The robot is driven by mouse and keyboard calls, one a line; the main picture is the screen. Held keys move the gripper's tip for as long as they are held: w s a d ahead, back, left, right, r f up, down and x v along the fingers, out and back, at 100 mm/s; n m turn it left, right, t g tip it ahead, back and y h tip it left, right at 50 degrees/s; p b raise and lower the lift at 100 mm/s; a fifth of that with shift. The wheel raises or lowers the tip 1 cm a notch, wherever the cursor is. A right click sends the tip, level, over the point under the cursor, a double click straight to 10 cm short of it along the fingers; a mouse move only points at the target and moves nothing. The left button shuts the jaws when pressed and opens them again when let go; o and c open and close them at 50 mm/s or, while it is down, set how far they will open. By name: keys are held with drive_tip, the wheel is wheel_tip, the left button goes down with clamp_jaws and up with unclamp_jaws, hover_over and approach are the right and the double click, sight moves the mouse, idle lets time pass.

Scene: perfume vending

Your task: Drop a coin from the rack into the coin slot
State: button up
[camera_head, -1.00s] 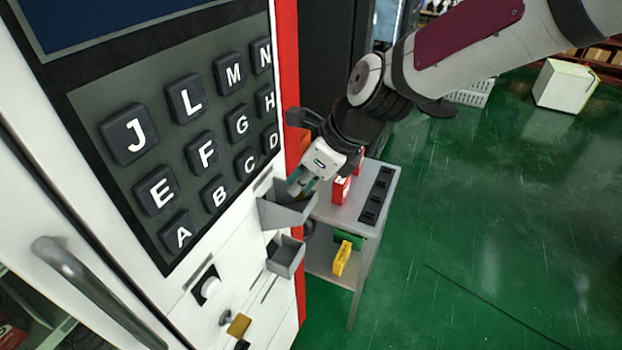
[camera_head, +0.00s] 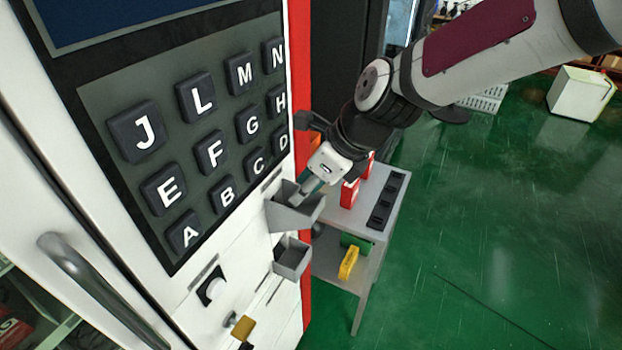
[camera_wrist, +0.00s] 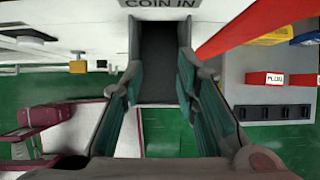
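The coin slot is a grey open bin (camera_head: 292,215) on the vending machine's white front, below the keypad. In the wrist view its dark channel (camera_wrist: 159,45) lies straight ahead, under a "COIN IN" label (camera_wrist: 160,3). My gripper (camera_head: 303,192) points down into this bin's mouth. In the wrist view the two teal-padded fingers of my gripper (camera_wrist: 160,82) stand apart on either side of the channel, with no coin visible between them. The dark slotted rack (camera_head: 387,200) lies on the side table; it also shows in the wrist view (camera_wrist: 273,112). I cannot make out any coin.
A second grey bin (camera_head: 291,258) sits lower on the machine. The grey side table (camera_head: 366,213) holds red boxes (camera_head: 349,193), with a yellow item (camera_head: 348,263) on its lower shelf. Keypad buttons and a door handle (camera_head: 85,275) stick out at left.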

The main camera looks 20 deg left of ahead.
drive_tip(key=v, duration=1.2)
idle(0.5)
drive_tip(key=s+d+r+n+t+h, duration=0.1)
drive_tip(key=s+d+n, duration=0.3)
drive_tip(key=d, duration=0.6)
drive_tip(key=s+d+n+t+h, duration=0.2)
drive_tip(key=s+d+n+h, duration=0.1)
drive_tip(key=d+n, duration=0.5)
drive_tip(key=s+d+r+n+t+h, duration=0.1)
drive_tip(key=s+d+n, duration=0.4)
drive_tip(key=d, duration=0.8)
drive_tip(key=shift+d+r+n+t+h, duration=0.35)
drive_tip(key=shift+n+t+h, duration=0.15)
drive_tip(key=shift+n, duration=0.5)
